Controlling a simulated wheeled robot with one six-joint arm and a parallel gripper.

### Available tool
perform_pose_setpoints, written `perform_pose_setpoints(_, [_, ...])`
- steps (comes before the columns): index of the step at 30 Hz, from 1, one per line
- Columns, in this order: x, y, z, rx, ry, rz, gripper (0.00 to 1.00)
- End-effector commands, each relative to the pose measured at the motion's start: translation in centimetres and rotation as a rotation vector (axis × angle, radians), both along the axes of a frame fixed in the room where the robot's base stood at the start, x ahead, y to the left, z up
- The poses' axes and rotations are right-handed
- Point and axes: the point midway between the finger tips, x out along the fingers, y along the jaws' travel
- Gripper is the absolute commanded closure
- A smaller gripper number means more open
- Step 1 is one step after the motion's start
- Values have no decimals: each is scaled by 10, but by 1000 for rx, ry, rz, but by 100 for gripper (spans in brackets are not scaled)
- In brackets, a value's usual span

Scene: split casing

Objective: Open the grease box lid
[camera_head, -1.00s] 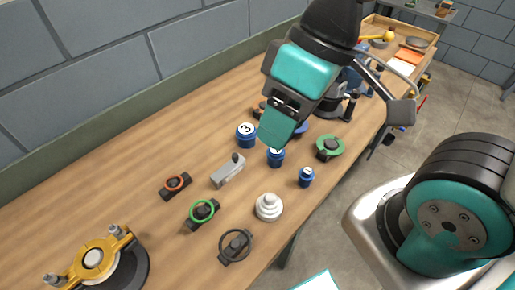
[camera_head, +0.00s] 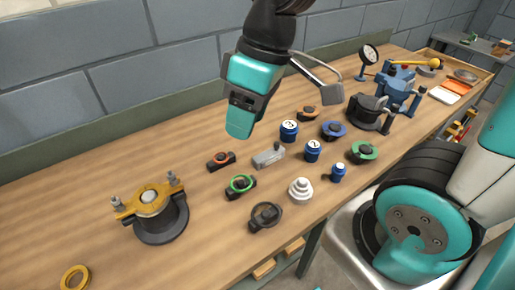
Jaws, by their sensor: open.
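A small grey box (camera_head: 268,156) with a dark knob on top lies on the wooden bench among several small parts; it looks like the grease box, though no label shows. Its top looks closed. My gripper (camera_head: 240,126) hangs in the air above the bench, up and left of the grey box in the picture, apart from it. Its teal finger points down and nothing shows in its grasp.
Around the box lie an orange-ringed part (camera_head: 221,161), a green-ringed part (camera_head: 241,185), numbered blue pots (camera_head: 312,151) and a white stepped piece (camera_head: 300,191). A yellow-topped casing (camera_head: 150,207) stands left. A dial gauge (camera_head: 369,54) stands behind. The left bench is mostly clear.

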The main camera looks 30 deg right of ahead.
Motion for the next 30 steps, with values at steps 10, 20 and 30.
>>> perform_pose_setpoints(10, [147,-167,-89,-256,8,122,54])
perform_pose_setpoints(20, [157,-192,-127,-283,28,159,54])
perform_pose_setpoints(30, [157,-191,-205,-282,28,159,54])
